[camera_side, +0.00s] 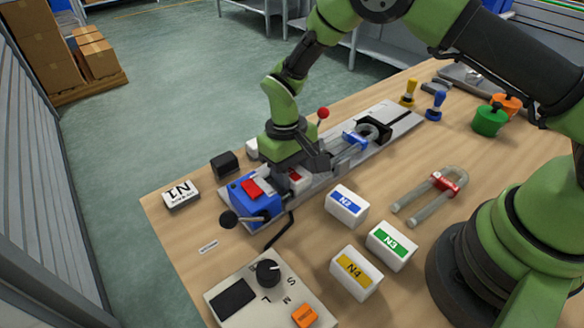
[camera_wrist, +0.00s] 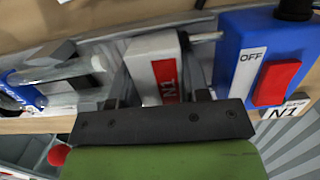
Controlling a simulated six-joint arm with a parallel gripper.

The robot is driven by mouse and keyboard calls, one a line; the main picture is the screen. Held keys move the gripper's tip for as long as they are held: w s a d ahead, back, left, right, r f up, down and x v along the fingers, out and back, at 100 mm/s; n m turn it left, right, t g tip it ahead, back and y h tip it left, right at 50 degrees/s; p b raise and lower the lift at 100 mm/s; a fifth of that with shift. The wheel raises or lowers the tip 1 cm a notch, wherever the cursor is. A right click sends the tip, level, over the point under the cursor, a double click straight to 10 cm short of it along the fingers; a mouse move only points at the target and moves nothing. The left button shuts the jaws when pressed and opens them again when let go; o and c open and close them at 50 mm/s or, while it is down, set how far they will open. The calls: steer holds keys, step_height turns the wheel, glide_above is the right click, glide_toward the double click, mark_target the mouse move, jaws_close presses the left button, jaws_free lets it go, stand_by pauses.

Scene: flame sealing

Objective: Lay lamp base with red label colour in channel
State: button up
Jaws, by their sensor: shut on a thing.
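The lamp base with the red label (camera_side: 296,177) is a white block marked N1. In the wrist view the lamp base (camera_wrist: 150,62) sits between my fingers, with a thin pin toward the blue unit. My gripper (camera_side: 302,170) is shut on it, low over the near end of the long grey fixture (camera_side: 400,125), beside the blue unit. My gripper (camera_wrist: 158,98) hides part of the block and the channel under it. I cannot tell whether the block touches the channel floor.
The blue unit (camera_side: 252,200) has a red switch, an OFF mark and a black-knobbed lever. A blue-banded glass tube (camera_side: 354,140) lies farther along the fixture. Blue N2 (camera_side: 346,205), green N3 (camera_side: 391,246) and yellow N4 (camera_side: 356,272) blocks and a red-banded U-tube (camera_side: 430,195) stand nearby.

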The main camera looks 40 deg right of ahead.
stand_by(0.3)
steer(key=o, duration=1)
steer(key=r, duration=0.3)
steer(key=w+r, duration=0.1)
steer(key=r, duration=0.4)
steer(key=shift+w+r, duration=0.2)
steer(key=shift+r, duration=0.75)
